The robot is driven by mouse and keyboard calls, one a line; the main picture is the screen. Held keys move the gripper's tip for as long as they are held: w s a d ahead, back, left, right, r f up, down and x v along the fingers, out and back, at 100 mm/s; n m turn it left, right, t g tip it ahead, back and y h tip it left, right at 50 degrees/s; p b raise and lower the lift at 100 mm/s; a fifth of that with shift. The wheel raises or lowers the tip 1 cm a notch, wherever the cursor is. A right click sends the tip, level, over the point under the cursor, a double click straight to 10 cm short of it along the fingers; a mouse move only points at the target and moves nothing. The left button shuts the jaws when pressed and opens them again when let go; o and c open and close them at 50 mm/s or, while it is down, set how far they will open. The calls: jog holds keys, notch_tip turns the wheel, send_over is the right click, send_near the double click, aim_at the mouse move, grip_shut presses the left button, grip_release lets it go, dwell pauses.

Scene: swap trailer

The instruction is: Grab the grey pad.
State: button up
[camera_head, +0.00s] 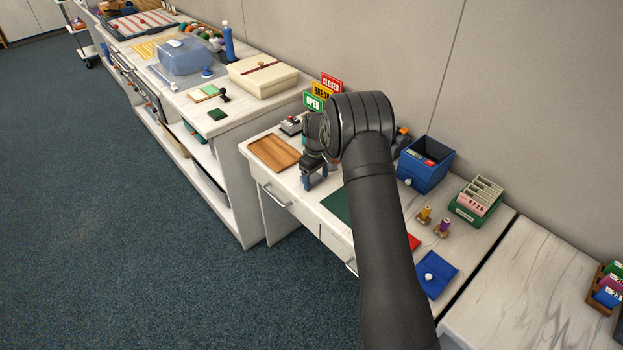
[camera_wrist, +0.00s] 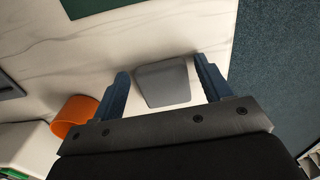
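The grey pad (camera_wrist: 163,84) lies on the pale desk top in the wrist view, a small block with rounded corners. My gripper (camera_wrist: 161,68) is open, with one blue finger on each side of the pad. A gap shows between the left finger and the pad, and a narrower one on the right. The pad does not look gripped. In the head view my gripper (camera_head: 314,180) points down at the desk, right of the wooden tray (camera_head: 274,152). I cannot make out the pad there.
A dark green mat (camera_head: 337,204) lies right of my gripper. The blue bin (camera_head: 425,164) and OPEN sign (camera_head: 313,102) stand farther back. An orange round thing (camera_wrist: 74,116) is left of the fingers in the wrist view. The desk's front edge is close.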

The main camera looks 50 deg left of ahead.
jog(key=c, duration=0.8)
jog(key=shift+o, duration=0.2)
jog(key=shift+r, duration=0.15)
